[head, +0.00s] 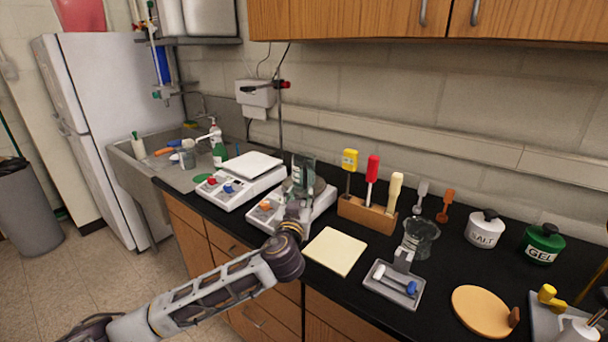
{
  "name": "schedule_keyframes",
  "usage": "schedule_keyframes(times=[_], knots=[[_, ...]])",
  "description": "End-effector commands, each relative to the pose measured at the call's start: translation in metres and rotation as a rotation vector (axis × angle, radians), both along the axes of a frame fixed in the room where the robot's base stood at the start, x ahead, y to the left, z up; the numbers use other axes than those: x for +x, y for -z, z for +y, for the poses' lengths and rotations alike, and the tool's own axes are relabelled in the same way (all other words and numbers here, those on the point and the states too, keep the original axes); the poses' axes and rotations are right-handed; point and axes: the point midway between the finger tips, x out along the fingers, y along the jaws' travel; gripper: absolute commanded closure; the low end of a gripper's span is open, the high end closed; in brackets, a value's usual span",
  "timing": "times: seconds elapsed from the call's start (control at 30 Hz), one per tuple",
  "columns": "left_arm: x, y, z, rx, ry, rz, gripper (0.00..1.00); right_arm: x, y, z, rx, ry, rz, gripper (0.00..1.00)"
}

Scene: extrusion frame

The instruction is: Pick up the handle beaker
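A dark greenish glass vessel (307,172), which looks like the handle beaker, stands at the white hotplate-like device with an orange knob (266,205). My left gripper (298,185) is right at this vessel, reaching in from the front and overlapping it in the head view. The fingers and glass are small and blend together, so I cannot tell whether the fingers are closed on it. Its handle and base are not clearly visible. Another clear glass beaker (421,238) stands on the black counter farther right. My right gripper is not in view.
A white scale-like device (240,180) stands left of my gripper. A wooden rack (367,214) with upright coloured tools is to the right. A cream pad (336,251) and a grey tray (393,286) lie nearer the front edge. SALT (485,229) and GEL (541,244) jars stand farther right.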

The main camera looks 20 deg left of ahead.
Motion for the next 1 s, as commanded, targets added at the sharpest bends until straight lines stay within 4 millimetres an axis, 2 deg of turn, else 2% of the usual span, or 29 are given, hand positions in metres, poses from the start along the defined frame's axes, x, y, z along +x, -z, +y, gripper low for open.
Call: schedule_keyframes(times=[0.2,0.4,0.73,1.0], knots=[[0.022,-0.001,0.003,0.001,-0.001,0.0,0.63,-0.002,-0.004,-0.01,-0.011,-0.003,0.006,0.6],[0.038,-0.001,0.006,0.001,0.0,0.0,0.63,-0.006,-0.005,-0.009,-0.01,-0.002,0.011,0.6],[0.044,0.0,0.007,0.0,0.0,0.001,0.63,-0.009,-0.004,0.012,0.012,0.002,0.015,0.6],[0.046,-0.001,0.007,0.0,0.0,0.0,0.63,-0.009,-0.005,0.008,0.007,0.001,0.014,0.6]])
